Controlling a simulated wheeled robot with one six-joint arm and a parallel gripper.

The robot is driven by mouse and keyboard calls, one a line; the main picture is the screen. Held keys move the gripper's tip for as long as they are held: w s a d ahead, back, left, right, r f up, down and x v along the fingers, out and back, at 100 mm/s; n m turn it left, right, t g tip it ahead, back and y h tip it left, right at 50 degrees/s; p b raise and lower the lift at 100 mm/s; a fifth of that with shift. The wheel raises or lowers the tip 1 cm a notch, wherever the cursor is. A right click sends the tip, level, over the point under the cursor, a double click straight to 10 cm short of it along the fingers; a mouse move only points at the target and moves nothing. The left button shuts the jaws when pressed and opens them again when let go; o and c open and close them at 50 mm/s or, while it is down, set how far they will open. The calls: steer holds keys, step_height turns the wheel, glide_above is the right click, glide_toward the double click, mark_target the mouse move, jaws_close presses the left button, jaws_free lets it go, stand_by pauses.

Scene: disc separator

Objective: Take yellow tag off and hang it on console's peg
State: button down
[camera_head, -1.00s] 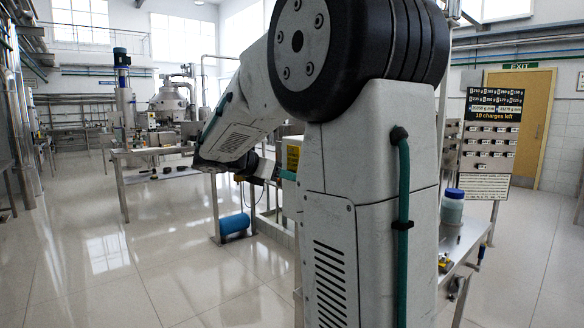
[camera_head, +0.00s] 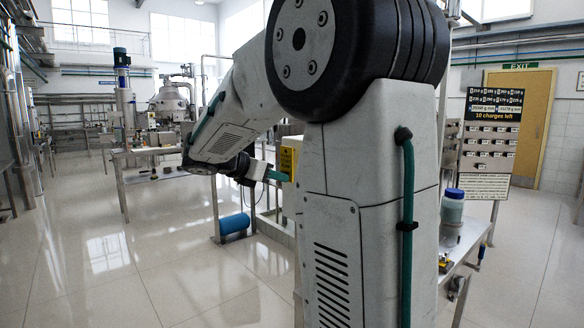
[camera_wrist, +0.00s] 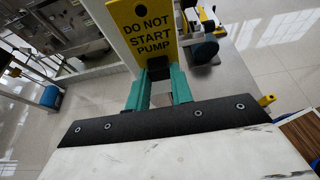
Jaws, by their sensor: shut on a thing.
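The yellow tag (camera_wrist: 150,28) reads "DO NOT START PUMP" and has a dark hole near its top. In the wrist view my gripper (camera_wrist: 158,72) has its green fingers shut on the tag's lower edge. The tag stands out ahead of the fingers, facing the camera. In the head view my gripper (camera_head: 276,175) shows beyond my arm, with the yellow tag (camera_head: 287,161) at its tip, partly hidden by my arm. I cannot make out the console's peg in either view.
In the wrist view a blue-and-dark pump-like part (camera_wrist: 204,47) lies on a grey surface just right of the tag. A blue cylinder (camera_head: 235,224) sits low by a frame. A signboard (camera_head: 488,140) stands at the right. Open tiled floor lies left.

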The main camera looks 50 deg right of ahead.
steer(key=shift+w+a, duration=0.2)
steer(key=shift+a, duration=0.6)
steer(key=shift+w+a, duration=0.15)
steer(key=shift+a, duration=0.6)
steer(key=shift+w+a, duration=0.2)
steer(key=shift+a, duration=0.6)
steer(key=w+a, duration=0.2)
steer(key=a, duration=0.9)
steer(key=shift+w+a, duration=0.3)
steer(key=shift+w, duration=0.1)
steer(key=shift+w, duration=0.1)
